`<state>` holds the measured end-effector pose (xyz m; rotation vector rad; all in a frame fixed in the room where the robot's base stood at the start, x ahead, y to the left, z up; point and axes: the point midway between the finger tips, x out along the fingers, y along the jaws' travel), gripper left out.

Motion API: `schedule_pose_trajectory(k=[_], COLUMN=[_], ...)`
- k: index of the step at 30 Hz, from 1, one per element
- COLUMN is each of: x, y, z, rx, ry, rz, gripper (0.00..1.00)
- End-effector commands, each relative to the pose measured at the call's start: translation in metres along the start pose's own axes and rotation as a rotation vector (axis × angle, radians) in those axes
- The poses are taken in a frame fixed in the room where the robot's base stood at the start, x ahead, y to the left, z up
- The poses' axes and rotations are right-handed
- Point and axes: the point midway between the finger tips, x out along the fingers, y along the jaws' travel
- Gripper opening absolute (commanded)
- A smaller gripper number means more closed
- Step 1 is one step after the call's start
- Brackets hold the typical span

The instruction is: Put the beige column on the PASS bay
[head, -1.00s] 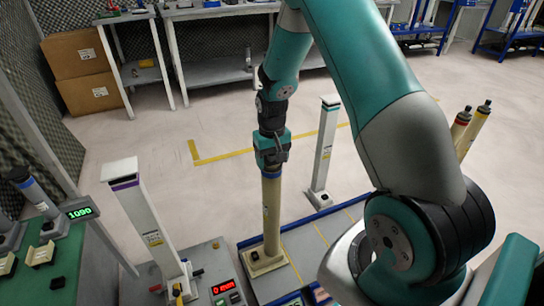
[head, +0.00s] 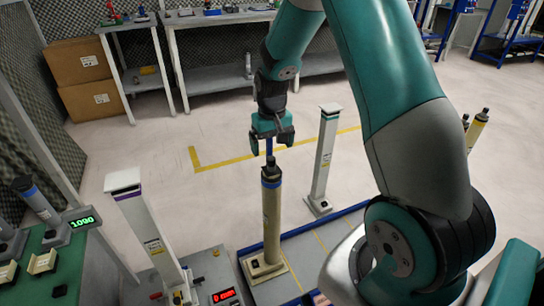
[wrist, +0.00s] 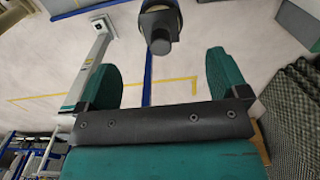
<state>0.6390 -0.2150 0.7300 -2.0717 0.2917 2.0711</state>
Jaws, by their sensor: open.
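The beige column (head: 271,215) stands upright on its square base in the left section of a blue-edged tray (head: 316,240) with yellow dividing lines. Its dark top collar is clear of my gripper. My gripper (head: 270,147) is open and empty, just above the column's top. In the wrist view the column's dark top (wrist: 159,32) shows ahead of the open fingers, between them and apart from both. No PASS label can be read in these views, so I cannot tell which bay is PASS.
Another white post (head: 324,160) stands behind the tray. Beige cylinders (head: 477,130) show at right behind my arm. A green bench (head: 75,265) with a green readout is at far left.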

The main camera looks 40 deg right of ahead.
Motion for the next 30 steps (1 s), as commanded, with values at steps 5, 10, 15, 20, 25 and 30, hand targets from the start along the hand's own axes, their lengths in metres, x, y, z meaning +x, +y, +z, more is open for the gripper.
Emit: schedule_pose_trajectory(k=[5,10,15,20,25,30], x=[-0.026,-0.050,-0.110,-0.156,-0.176,-0.180], y=[0.000,-0.022,-0.102,-0.163,-0.183,-0.184], z=[0.000,0.010,0.076,0.181,0.268,0.302], rx=[0.000,-0.054,-0.296,-0.582,-0.803,-0.888], ry=[0.001,0.014,0.051,0.067,0.068,0.063], rz=[0.000,-0.024,-0.130,-0.250,-0.338,-0.371], gripper=[0.93,0.93,0.93,0.93,0.93,0.93])
